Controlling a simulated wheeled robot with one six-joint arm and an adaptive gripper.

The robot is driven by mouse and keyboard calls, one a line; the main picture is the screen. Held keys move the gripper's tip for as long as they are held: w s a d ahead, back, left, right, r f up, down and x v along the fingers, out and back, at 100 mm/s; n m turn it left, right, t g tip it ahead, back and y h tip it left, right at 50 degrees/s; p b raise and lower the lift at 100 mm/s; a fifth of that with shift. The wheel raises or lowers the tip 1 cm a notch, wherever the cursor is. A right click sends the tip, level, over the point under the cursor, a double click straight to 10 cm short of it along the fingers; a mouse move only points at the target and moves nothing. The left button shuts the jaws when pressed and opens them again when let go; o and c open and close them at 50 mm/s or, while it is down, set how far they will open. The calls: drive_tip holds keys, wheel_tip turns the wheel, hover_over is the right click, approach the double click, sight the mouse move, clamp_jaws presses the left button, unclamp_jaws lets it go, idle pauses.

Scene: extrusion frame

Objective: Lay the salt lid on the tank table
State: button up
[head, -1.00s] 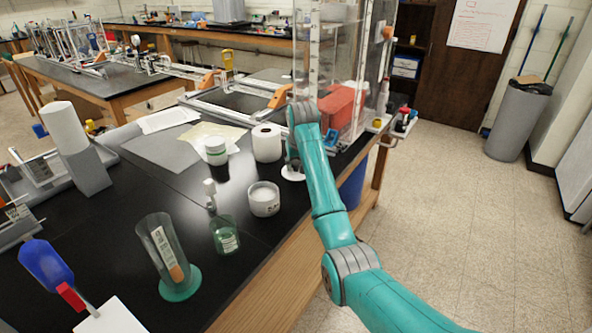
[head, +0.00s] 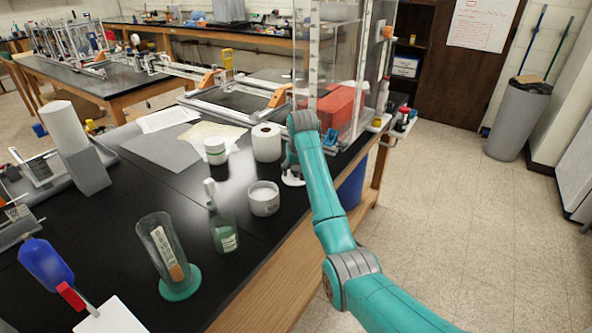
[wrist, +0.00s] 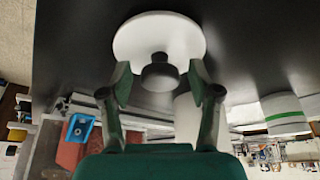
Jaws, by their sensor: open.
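The salt lid is a white disc with a dark round knob. It lies on the black table top (head: 190,205) near its right edge. In the wrist view the salt lid (wrist: 135,45) is at the top, with its knob between the fingertips of my gripper (wrist: 158,80). The fingers are open, with a gap on both sides of the knob. In the head view the lid (head: 293,181) shows as a white patch under my gripper (head: 291,168), which partly hides it. An open white jar (head: 264,199) stands in front of the lid.
A paper roll (head: 267,143) and a white jar with a green band (head: 215,151) stand close by on the left. A clear tank with a red block (head: 341,106) rises behind my gripper.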

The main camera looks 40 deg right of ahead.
drive_tip(key=v, duration=1.2)
idle(0.3)
